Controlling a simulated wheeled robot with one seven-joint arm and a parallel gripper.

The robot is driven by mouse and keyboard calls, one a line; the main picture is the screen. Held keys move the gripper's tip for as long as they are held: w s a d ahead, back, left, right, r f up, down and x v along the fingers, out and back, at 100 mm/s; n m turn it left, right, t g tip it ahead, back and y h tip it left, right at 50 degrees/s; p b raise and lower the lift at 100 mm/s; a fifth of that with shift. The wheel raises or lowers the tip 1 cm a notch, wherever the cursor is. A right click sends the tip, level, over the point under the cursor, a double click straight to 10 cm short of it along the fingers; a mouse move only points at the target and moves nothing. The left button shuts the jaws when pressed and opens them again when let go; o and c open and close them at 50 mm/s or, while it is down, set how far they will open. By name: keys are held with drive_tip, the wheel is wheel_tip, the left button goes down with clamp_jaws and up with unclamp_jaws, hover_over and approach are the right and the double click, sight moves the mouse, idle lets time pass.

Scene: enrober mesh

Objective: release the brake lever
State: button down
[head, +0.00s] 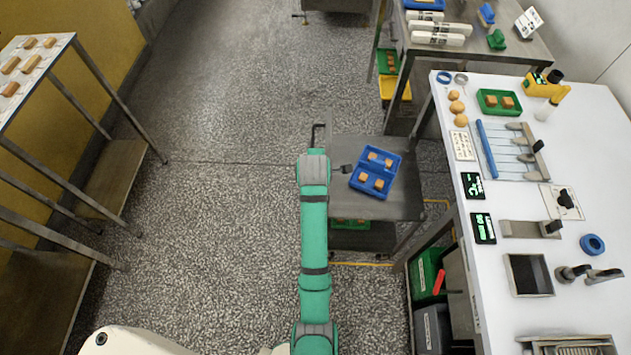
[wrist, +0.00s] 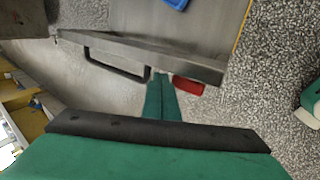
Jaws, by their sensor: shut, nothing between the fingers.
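A small red lever (wrist: 188,86), which looks like the brake lever, shows in the wrist view just below the near edge of a grey metal trolley (wrist: 195,64). I cannot make it out in the head view. My gripper (wrist: 161,78) is shut and empty, its narrow green fingers pointing at the trolley edge. The fingertips are just left of the red lever; I cannot tell whether they touch it. In the head view my green arm reaches forward along the left side of the trolley (head: 405,207), and the fingers are hidden beneath the arm's end.
The trolley carries an open blue tray (head: 375,173) with several orange-brown pieces and has a dark loop handle (wrist: 117,66). A white bench (head: 530,190) with tools stands right. A rack (head: 55,55) stands left. The speckled floor between is clear.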

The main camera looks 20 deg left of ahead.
drive_tip(key=shift+s, duration=0.1)
drive_tip(key=shift+s+d+f, duration=0.2)
drive_tip(key=shift+s+d, duration=0.05)
drive_tip(key=shift+s, duration=0.4)
drive_tip(key=shift+s+f, duration=0.2)
drive_tip(key=shift+f, duration=0.05)
wheel_tip(320, 180, up, 15)
drive_tip(key=s, duration=0.1)
drive_tip(key=shift+s+d, duration=0.25)
drive_tip(key=shift+s, duration=0.05)
idle(0.6)
